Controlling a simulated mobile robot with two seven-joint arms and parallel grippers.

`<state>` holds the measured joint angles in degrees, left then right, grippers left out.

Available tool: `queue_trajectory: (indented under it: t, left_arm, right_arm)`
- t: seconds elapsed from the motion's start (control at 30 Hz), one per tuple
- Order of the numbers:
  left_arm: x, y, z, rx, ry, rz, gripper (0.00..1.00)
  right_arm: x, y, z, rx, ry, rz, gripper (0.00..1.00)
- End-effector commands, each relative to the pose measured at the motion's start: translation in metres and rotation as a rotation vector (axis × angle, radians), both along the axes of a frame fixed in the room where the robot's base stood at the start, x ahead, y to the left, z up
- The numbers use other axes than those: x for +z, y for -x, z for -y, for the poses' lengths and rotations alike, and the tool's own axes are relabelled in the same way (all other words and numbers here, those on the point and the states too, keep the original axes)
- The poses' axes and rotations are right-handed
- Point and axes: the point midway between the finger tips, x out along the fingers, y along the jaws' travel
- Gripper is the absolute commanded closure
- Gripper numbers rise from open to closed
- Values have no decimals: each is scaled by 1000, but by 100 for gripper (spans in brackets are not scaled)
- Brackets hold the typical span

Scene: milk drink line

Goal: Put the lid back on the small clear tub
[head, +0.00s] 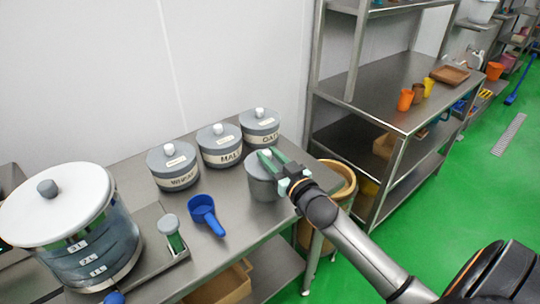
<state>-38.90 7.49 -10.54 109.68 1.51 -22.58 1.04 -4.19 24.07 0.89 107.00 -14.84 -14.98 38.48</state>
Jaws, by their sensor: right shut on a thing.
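The small tub (264,188) looks grey and see-through and stands at the right end of the steel table. Its pale grey round lid (254,158) shows at the top of the tub, partly behind my gripper. My right gripper (271,162) comes in from the lower right, with its green fingers over the lid, and is shut on it. The fingers hide the lid's middle. I cannot tell whether the lid sits flush on the rim or is just above it. My left gripper is not in view.
Three labelled grey canisters (219,146) stand behind the tub along the wall. A blue scoop (206,214), a small lidded green container (172,234) and a large clear vessel (82,236) stand to the left. A tan bin (342,176) is beside the table, near steel shelving (385,98).

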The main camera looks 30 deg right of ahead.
Motion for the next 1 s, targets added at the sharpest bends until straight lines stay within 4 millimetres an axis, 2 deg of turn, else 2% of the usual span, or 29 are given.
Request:
queue_trajectory:
  t: [0.43,0.47,0.5,0.73,0.93,1.0]
  left_arm:
    - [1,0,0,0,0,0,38]
    - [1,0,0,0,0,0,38]
    - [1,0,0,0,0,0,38]
    - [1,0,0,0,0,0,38]
    - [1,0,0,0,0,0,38]
    - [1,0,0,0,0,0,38]
  right_arm:
    - [0,0,0,0,0,1,100]
    - [0,0,0,0,0,1,66]
    - [0,0,0,0,0,1,61]
    - [0,0,0,0,0,1,35]
    - [0,0,0,0,0,1,33]
    - [0,0,0,0,0,0,25]
